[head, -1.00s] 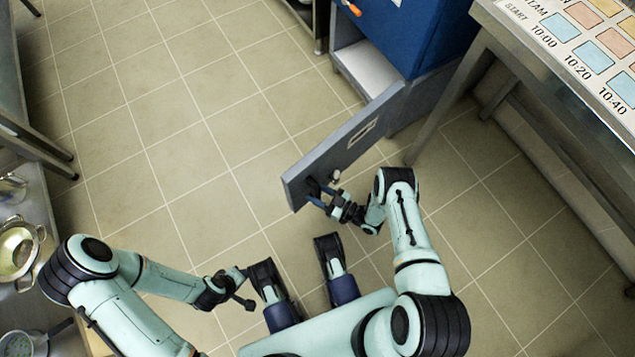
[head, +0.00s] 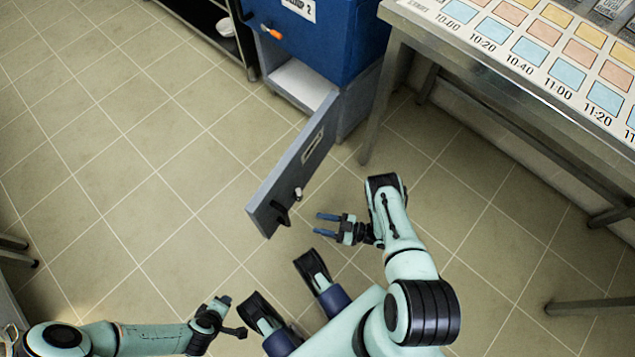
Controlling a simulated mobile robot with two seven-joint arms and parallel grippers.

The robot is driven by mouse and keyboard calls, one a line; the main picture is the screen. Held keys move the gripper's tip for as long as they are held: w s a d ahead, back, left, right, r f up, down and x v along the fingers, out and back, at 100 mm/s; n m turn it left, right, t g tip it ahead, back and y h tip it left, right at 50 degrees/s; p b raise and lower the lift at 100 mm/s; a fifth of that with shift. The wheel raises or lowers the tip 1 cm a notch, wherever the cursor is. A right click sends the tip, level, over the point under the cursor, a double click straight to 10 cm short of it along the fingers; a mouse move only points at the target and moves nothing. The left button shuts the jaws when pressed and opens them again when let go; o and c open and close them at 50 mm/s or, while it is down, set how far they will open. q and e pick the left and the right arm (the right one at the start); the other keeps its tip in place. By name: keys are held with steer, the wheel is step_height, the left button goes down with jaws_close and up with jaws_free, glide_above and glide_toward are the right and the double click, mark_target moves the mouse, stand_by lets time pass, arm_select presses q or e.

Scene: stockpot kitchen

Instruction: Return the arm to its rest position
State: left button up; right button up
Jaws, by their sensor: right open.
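My right arm (head: 397,220) reaches forward on the right side of the head view. Its gripper (head: 317,224) has two blue fingers spread apart with nothing between them. It is just right of the black handle (head: 281,213) of the open grey door (head: 292,172), with a gap between them. My left arm (head: 150,338) lies along the bottom left. Its gripper (head: 222,318) is over the floor, and its fingers do not show clearly enough to tell their opening.
The door swings out from a low cabinet with an open white compartment (head: 301,85) below a blue unit (head: 335,35). A metal table (head: 372,90) with a printed time chart (head: 535,52) stands at the right. Tiled floor (head: 130,170) is clear at the left.

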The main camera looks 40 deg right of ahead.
steer(key=shift+w, duration=0.1)
stand_by(0.4)
